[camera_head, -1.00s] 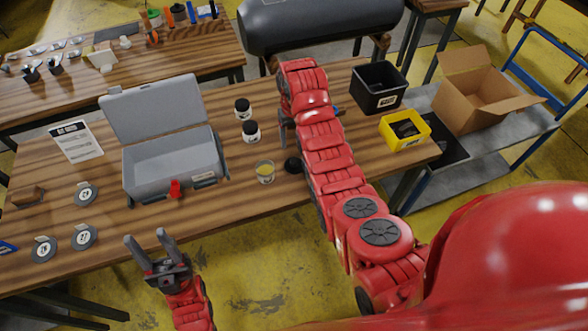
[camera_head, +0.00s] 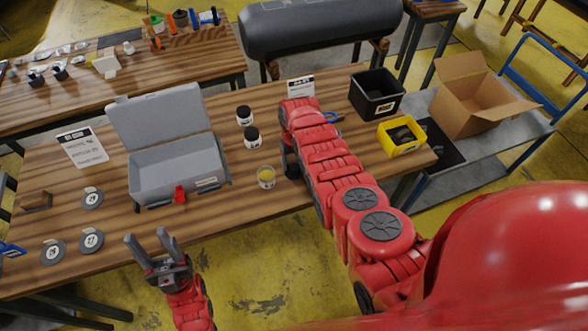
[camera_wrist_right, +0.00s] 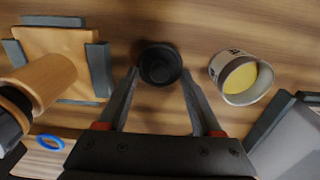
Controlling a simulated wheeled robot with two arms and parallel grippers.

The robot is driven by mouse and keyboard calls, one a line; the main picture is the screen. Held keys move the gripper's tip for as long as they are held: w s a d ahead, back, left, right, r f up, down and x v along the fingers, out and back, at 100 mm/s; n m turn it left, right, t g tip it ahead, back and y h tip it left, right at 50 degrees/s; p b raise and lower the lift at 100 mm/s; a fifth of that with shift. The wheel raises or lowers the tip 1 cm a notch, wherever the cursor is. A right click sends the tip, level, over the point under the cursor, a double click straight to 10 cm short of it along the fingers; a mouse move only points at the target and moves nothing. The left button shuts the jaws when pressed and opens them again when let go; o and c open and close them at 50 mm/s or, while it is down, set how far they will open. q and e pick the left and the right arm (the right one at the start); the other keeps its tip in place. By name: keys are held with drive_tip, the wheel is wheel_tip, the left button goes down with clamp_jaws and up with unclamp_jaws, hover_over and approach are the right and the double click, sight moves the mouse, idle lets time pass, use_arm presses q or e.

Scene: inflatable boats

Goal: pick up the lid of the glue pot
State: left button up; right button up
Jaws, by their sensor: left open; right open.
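The glue pot (camera_head: 266,178) is a small pale cup with yellow glue, standing open near the table's front edge. It also shows in the right wrist view (camera_wrist_right: 240,78), right of my fingers. The lid (camera_wrist_right: 160,64) is a round black cap lying on the wood. My right gripper (camera_wrist_right: 161,76) is open, its fingertips on either side of the lid; I cannot tell whether they touch it. In the head view the right arm largely hides that gripper, and the lid is hard to make out. My left gripper (camera_head: 153,244) is open and empty, in front of the table.
A grey open toolbox (camera_head: 178,165) stands left of the pot. Two black-capped bottles (camera_head: 252,138) stand behind the pot. A black bin (camera_head: 377,94) and a yellow bin (camera_head: 402,137) are at the right. In the wrist view a wooden piece (camera_wrist_right: 70,60) lies left of the lid.

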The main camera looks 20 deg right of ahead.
drive_tip(key=shift+f, duration=0.55)
clamp_jaws()
